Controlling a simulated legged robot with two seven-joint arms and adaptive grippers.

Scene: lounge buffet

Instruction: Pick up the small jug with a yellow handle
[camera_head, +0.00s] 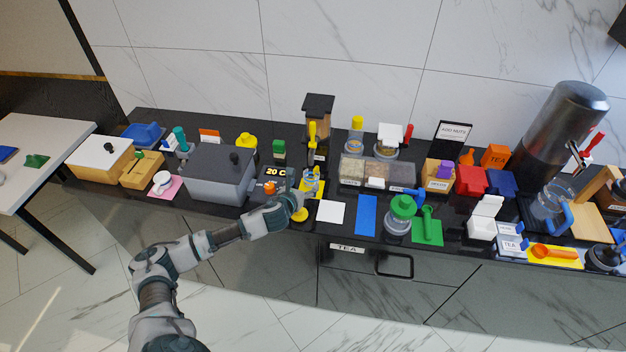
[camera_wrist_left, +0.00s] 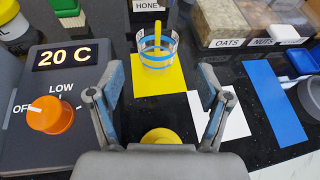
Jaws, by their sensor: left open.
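The small jug is clear with a blue band, and its upright yellow handle faces me in the left wrist view (camera_wrist_left: 158,58). It stands on a yellow mat (camera_wrist_left: 172,84). In the head view the jug (camera_head: 311,184) is on the black counter, just beyond my left gripper (camera_head: 299,203). In the left wrist view my left gripper (camera_wrist_left: 160,88) is open and empty. Its fingers are apart on either side of the mat's near part, and the jug is ahead between them, not touched. My right gripper is not in view.
A heater panel with an orange knob (camera_wrist_left: 48,114) is left of the gripper. A yellow round thing (camera_wrist_left: 160,135) is under it. A white card (camera_wrist_left: 226,118) and blue mat (camera_wrist_left: 274,101) lie to the right. A dispenser (camera_head: 318,118) stands behind the jug.

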